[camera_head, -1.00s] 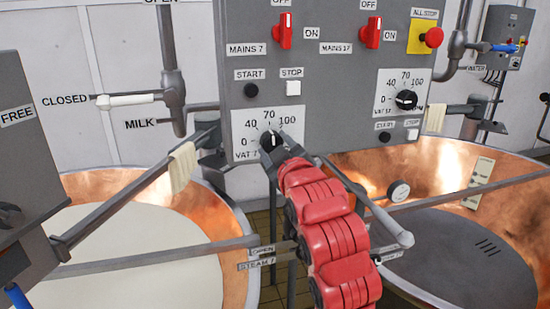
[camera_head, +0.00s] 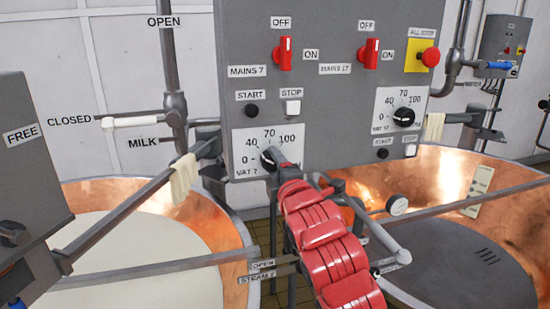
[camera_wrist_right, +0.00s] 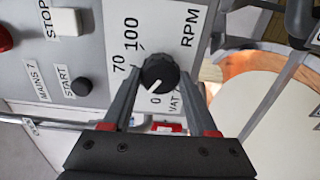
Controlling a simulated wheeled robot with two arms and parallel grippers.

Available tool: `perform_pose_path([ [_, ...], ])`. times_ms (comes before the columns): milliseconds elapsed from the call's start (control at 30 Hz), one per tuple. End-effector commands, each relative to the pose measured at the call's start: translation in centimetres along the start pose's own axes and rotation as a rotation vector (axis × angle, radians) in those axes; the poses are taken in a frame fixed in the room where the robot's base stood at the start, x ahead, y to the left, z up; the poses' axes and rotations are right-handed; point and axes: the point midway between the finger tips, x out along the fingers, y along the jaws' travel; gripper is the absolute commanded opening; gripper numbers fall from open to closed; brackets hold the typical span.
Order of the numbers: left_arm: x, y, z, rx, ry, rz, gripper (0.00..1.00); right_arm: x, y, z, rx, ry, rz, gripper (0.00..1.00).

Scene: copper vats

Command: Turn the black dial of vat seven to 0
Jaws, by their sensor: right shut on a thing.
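The black dial of vat seven (camera_head: 267,160) sits on its white scale plate (camera_head: 240,141) at the lower left of the grey control panel. It also shows large in the right wrist view (camera_wrist_right: 160,73). My right gripper (camera_head: 276,161) reaches up to it from below, and in the wrist view its two fingers (camera_wrist_right: 159,78) are closed on either side of the dial. The dial's white pointer slants down-left in the wrist view, between the 0 and the hidden 40, closer to the 0. My left gripper is not in view.
START (camera_head: 252,111) and STOP (camera_head: 293,107) buttons and the red MAINS 7 switch (camera_head: 284,53) are above the dial. A second dial (camera_head: 403,117) is to the right. Copper vats stand left (camera_head: 215,215) and right (camera_head: 400,165), with grey bars across them.

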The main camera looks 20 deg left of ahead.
Motion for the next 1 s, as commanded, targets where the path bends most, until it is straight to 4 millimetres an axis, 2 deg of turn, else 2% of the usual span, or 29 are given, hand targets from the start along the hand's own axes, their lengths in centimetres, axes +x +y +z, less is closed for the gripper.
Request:
perform_pose_path([
  [33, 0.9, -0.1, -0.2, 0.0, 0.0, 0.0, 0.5, 0.0, 0.3, 0.0, -0.045, 0.0, -0.004, 0.03],
  [500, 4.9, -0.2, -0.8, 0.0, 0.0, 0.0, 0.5, 0.0, 0.2, 0.0, -0.427, 0.0, -0.004, 0.03],
  [1000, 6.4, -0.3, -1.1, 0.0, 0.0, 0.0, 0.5, 0.0, 0.0, 0.0, -0.575, 0.001, 0.0, 0.03],
])
